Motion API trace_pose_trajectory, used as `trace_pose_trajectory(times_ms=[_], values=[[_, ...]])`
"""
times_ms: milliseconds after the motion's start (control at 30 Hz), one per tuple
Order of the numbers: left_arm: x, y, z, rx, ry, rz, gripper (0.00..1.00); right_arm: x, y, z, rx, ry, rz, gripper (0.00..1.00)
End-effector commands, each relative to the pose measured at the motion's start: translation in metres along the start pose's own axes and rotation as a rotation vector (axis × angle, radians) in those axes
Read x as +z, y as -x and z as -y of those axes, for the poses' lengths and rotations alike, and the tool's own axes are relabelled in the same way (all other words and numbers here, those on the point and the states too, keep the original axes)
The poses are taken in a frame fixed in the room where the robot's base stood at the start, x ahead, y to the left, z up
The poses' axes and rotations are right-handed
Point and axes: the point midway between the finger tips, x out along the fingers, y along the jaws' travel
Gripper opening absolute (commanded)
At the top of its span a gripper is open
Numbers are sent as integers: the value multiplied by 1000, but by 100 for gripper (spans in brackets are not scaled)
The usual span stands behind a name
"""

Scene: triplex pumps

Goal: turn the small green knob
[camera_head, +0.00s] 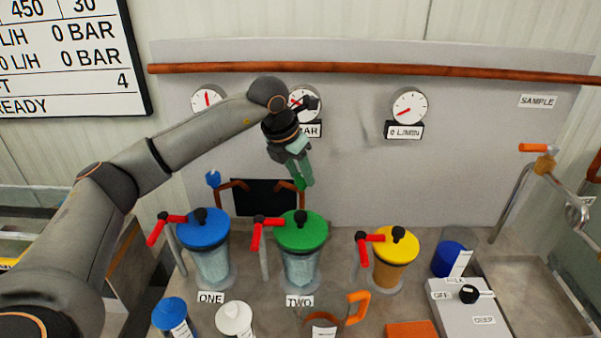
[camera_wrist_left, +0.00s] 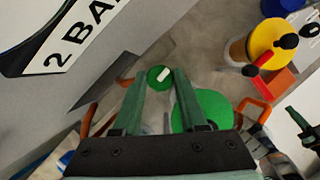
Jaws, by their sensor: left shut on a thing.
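The small green knob (camera_head: 299,184) is at the back, above and behind the vessel marked TWO, by a dark panel. In the left wrist view the small green knob (camera_wrist_left: 159,73) is round with a white bar across it. It sits between the fingertips of my left gripper (camera_wrist_left: 160,82). In the head view my left gripper (camera_head: 304,181) points down with its green fingers at the knob, shut on it. The fingers partly hide the knob in the head view. A dark green, finger-like shape at the right edge of the left wrist view may be my right gripper (camera_wrist_left: 302,128).
Vessels with a blue lid (camera_head: 203,229), a green lid (camera_head: 301,231) and a yellow lid (camera_head: 396,245) stand in front, with red handles. Copper pipes (camera_head: 226,187) flank the dark panel (camera_head: 258,197). Gauges (camera_head: 408,105) hang on the grey wall behind.

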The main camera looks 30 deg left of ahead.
Motion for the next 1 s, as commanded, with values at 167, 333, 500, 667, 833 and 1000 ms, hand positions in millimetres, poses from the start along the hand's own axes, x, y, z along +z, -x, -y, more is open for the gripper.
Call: trace_pose_trajectory(times_ms=[167, 333, 500, 667, 833, 1000], values=[[0, 0, 0, -11, -25, -2, 0, 0, 0, 0, 0, 0, 0, 0], [-1, 0, 0, -13, -29, -3, 0, 0, 0, 0, 0, 0, 0, 0], [-1, 0, 0, -12, -29, -3, 0, 0, 0, 0, 0, 0, 0, 0], [-1, 0, 0, -12, -28, -3, 52, 0, 0, 0, 0, 0, 0, 0], [0, 0, 0, -12, -28, -2, 71, 0, 0, 0, 0, 0, 0, 0], [0, 0, 0, -12, -28, -1, 72, 0, 0, 0, 0, 0, 0, 0]])
